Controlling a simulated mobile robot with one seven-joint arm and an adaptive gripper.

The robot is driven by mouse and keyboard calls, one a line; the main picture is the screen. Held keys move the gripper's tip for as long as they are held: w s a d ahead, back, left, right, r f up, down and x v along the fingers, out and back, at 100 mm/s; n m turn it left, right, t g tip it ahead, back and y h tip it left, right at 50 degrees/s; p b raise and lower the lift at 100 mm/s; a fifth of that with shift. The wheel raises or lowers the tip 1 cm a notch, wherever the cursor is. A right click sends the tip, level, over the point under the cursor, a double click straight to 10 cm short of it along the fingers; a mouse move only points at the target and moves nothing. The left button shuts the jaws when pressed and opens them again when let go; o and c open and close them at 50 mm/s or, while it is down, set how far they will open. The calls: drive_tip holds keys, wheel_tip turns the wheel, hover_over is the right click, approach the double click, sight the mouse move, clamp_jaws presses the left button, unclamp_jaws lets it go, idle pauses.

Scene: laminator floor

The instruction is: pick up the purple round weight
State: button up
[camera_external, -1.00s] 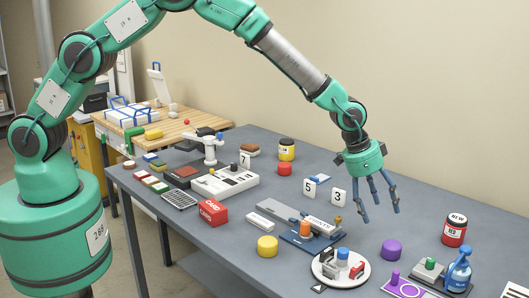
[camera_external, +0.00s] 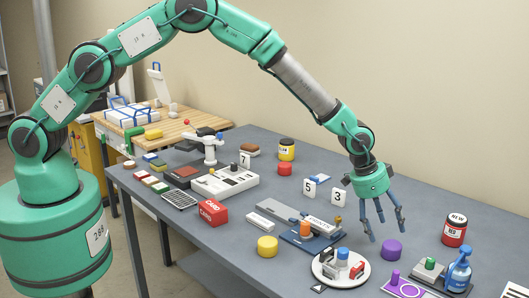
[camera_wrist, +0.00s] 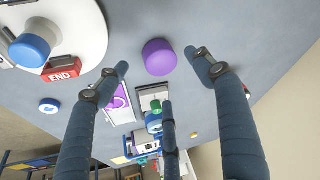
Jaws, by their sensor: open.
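The purple round weight (camera_external: 391,249) is a short cylinder standing on the grey table, right of the white round plate. It also shows in the wrist view (camera_wrist: 158,57), top centre, between and beyond my finger tips. My gripper (camera_external: 386,232) has blue-grey fingers spread wide, hanging just above and slightly left of the weight in the external view. It is open and holds nothing. In the wrist view my gripper (camera_wrist: 165,75) shows three fingers, and none clearly touches the weight.
A white round plate (camera_external: 325,277) with small items stands left of the weight. A purple-marked card (camera_external: 402,287), a blue spray bottle (camera_external: 459,272) and a red jar (camera_external: 454,230) stand to the right. The blue tray (camera_external: 300,241) lies further left. Table behind the weight is clear.

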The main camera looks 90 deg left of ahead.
sight(392, 243)
drive_tip(key=shift+x, duration=0.9)
drive_tip(key=shift+w+f, duration=0.1)
drive_tip(key=shift+x, duration=2.45)
drive_tip(key=shift+w, duration=0.15)
drive_tip(key=c, duration=1.5)
